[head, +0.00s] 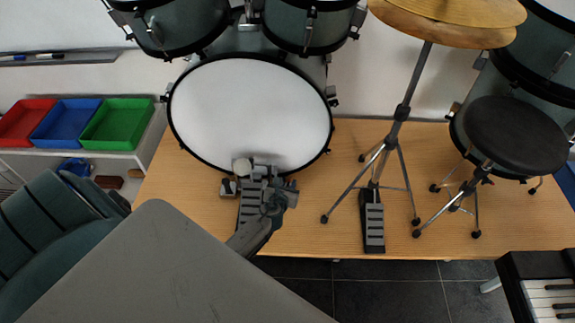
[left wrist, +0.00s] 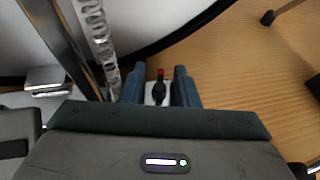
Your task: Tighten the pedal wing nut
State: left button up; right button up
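The bass drum pedal (head: 250,212) stands on the wooden platform at the foot of the white bass drum (head: 250,115). My left gripper (head: 284,186) is over the right side of the pedal and covers part of it. In the left wrist view, a small dark piece with a red tip, apparently the pedal wing nut (left wrist: 160,90), sits between the two blue-grey fingers of my left gripper (left wrist: 158,86). The fingers are apart, with a gap showing on both sides of it. In the head view I cannot make out the wing nut. My right gripper is out of view.
A hi-hat stand (head: 376,165) with its own pedal (head: 373,226) and a black round stool (head: 516,136) stand to the right. Red, blue and green trays (head: 117,124) sit on a shelf at left. A keyboard (head: 545,290) is at bottom right.

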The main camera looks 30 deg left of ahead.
pick_arm(q)
jog(key=p+v, duration=0.1)
jog(key=v, duration=0.9)
jog(key=shift+p, duration=0.35)
jog(key=shift+s+d+r, duration=0.1)
jog(key=shift+s+r, duration=0.1)
jog(key=shift+s, duration=0.15)
jog(key=shift+o, duration=0.4)
